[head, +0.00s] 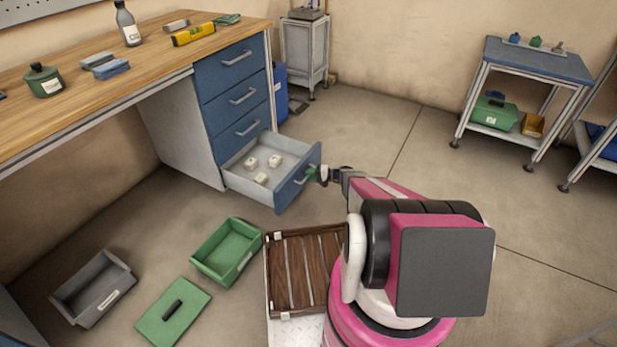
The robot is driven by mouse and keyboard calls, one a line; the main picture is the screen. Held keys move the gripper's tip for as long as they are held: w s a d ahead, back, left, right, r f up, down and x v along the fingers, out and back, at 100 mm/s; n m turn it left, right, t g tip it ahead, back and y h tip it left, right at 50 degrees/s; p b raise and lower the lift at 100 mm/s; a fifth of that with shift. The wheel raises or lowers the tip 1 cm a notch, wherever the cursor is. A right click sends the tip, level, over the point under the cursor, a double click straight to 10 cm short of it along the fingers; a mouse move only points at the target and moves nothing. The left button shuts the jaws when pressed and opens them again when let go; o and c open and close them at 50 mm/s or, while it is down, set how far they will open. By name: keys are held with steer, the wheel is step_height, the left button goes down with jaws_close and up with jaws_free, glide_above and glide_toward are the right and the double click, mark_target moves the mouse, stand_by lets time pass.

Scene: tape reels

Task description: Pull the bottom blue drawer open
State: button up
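The bottom blue drawer (298,182) of the workbench cabinet is pulled out, showing its pale inside with several small whitish blocks (262,169). Its metal handle (301,180) is on the blue front. My gripper (316,174) is at the right side of this front, close to the handle. My arm reaches to it from the lower right. The fingers are small and partly hidden, so I cannot tell whether they are open, shut or touching the handle. Three blue drawers above, such as the top one (232,68), are shut.
A green bin (228,252), a grey bin (93,290) and a green lid (174,312) lie on the floor in front of the bench. A slatted brown wooden surface (305,268) is beside my arm. A blue-topped cart (538,62) stands at the right. The floor between is clear.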

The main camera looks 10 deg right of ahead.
steer(key=v, duration=0.9)
steer(key=shift+d, duration=0.25)
steer(key=shift+s+r, duration=0.1)
steer(key=s+a+r+n+g+h, duration=0.1)
steer(key=s+a+r+h, duration=0.1)
steer(key=s+r+h, duration=0.3)
steer(key=s+a+r+n+g+h, duration=0.1)
steer(key=s+a+r+h, duration=0.2)
steer(key=s+r, duration=1.1)
steer(key=s+a+r+n+g+h, duration=0.1)
steer(key=s+a+r+g+h, duration=0.1)
steer(key=s+r+h, duration=0.5)
steer(key=s+a+r, duration=0.1)
steer(key=s+r, duration=0.2)
steer(key=r, duration=0.2)
steer(key=shift+r+n, duration=0.2)
steer(key=shift+n, duration=0.2)
